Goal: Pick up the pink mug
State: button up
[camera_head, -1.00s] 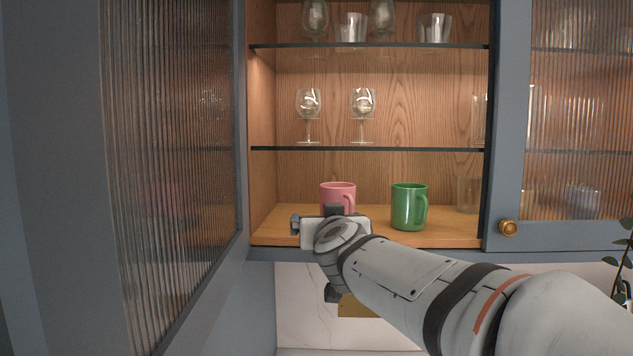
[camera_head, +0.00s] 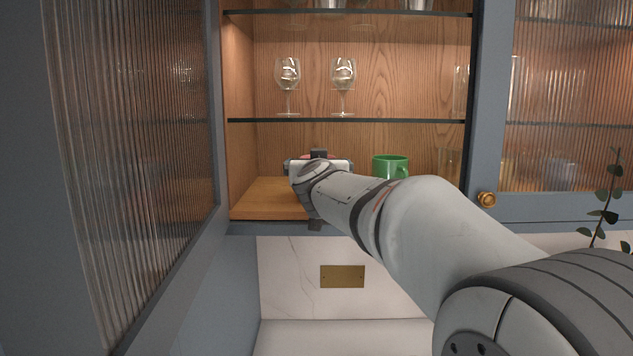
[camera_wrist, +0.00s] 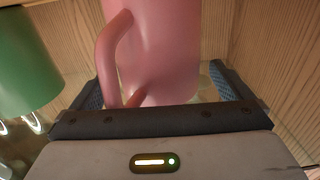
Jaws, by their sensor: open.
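The pink mug (camera_wrist: 165,50) fills the upper middle of the wrist view, its handle (camera_wrist: 108,55) on the left side. In the head view it is almost wholly hidden behind my gripper (camera_head: 318,165). My gripper is open, with one finger on each side of the mug in the wrist view (camera_wrist: 160,88). A gap shows between the mug and the right finger. The handle is close to the left finger; I cannot tell if they touch.
A green mug (camera_head: 388,165) stands to the right on the same wooden shelf, and also shows in the wrist view (camera_wrist: 25,65). Two stemmed glasses (camera_head: 288,75) stand on the glass shelf above. An open ribbed-glass door (camera_head: 130,190) is at left; the cabinet frame (camera_head: 488,100) is at right.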

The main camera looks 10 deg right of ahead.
jog(key=shift+c, duration=0.5)
jog(key=c, duration=1.2)
jog(key=shift+r, duration=0.1)
